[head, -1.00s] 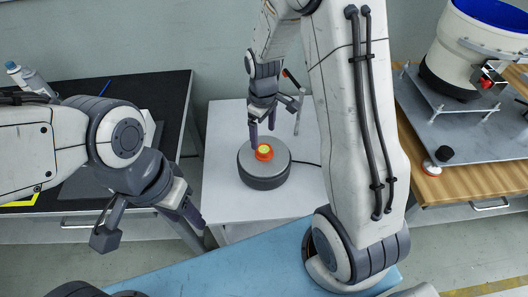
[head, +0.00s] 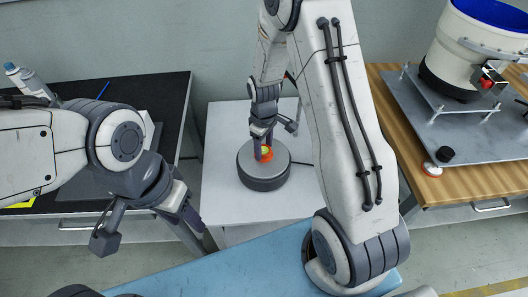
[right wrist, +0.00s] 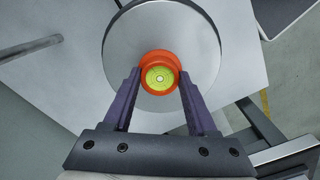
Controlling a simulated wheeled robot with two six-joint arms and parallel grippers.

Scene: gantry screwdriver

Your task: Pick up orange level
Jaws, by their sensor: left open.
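The orange level (head: 265,154) is a small round orange piece with a yellow-green bubble window. It sits on top of a grey round disc-shaped base (head: 250,172) on the white table. My right gripper (head: 263,149) points down at it, one finger on each side. In the right wrist view, the purple fingertips (right wrist: 160,72) meet the rim of the level (right wrist: 160,92) on the left and right, shut on it. The level appears still on the base. My left gripper (head: 150,222) is open and empty, away from the level, at the left.
The white table (head: 225,125) has free room around the base, with a dark cable at its right. A black-topped bench (head: 165,90) stands left. A wooden bench (head: 460,190) with a metal plate and white bowl feeder (head: 460,45) stands right. A blue surface (head: 200,272) lies in front.

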